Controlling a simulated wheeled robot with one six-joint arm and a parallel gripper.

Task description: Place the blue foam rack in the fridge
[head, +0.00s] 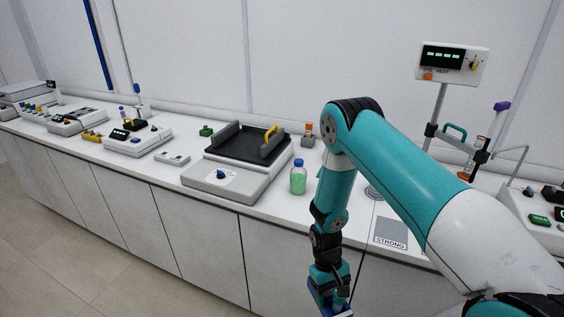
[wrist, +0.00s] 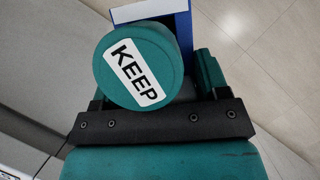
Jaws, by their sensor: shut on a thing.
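The blue foam rack (wrist: 183,32) shows in the wrist view as a blue block with a white strip along its top. A round teal lid labelled KEEP (wrist: 138,68) stands in front of it and hides much of it. My gripper (head: 331,297) points down at the bottom edge of the head view, shut on the blue rack (head: 321,308), which is mostly cut off there. The exact grip is hidden behind the lid. The rack is held in front of the bench, above the floor. No fridge is in view.
The white bench (head: 245,212) carries a shaker with a black tray (head: 238,146), a green bottle with a blue cap (head: 298,178), a stand with a display (head: 452,62) and several small instruments at left. Bare floor (head: 60,240) lies at left.

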